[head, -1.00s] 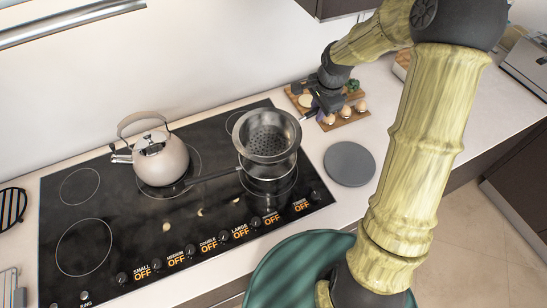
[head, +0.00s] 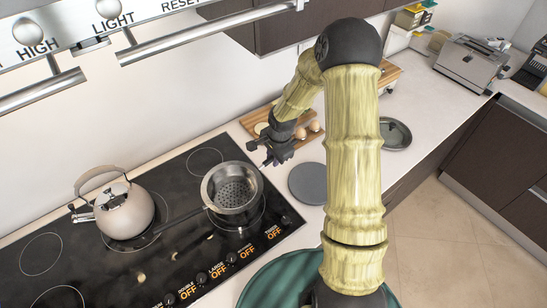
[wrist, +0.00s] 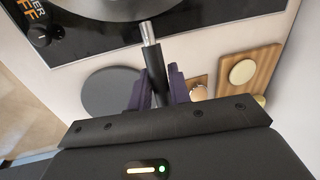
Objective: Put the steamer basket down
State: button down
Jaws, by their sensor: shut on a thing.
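My gripper (head: 262,160) is to the right of the basket. In the wrist view, its purple fingers (wrist: 157,88) are shut on the basket's black handle (wrist: 155,68), with a silver shank running towards the pan's edge at the top.
A beige kettle (head: 125,210) stands left of the pot. A flat grey disc (head: 308,183) lies on the counter just right of the cooktop. A wooden board (head: 250,122) with eggs is behind my gripper, and a dark round dish (head: 397,134) lies farther right.

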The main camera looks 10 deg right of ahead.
jog(key=shift+f, duration=0.45)
jog(key=shift+f, duration=0.1)
jog(key=c, duration=1.3)
grip_release()
jog(key=shift+r, duration=0.2)
notch_tip(320, 180, up, 12)
jog(key=s+b, duration=0.1)
jog(key=s, duration=0.1)
jog(key=shift+d+f+b, duration=0.15)
jog(key=shift+d+b, duration=0.2)
jog(key=shift+d, duration=0.1)
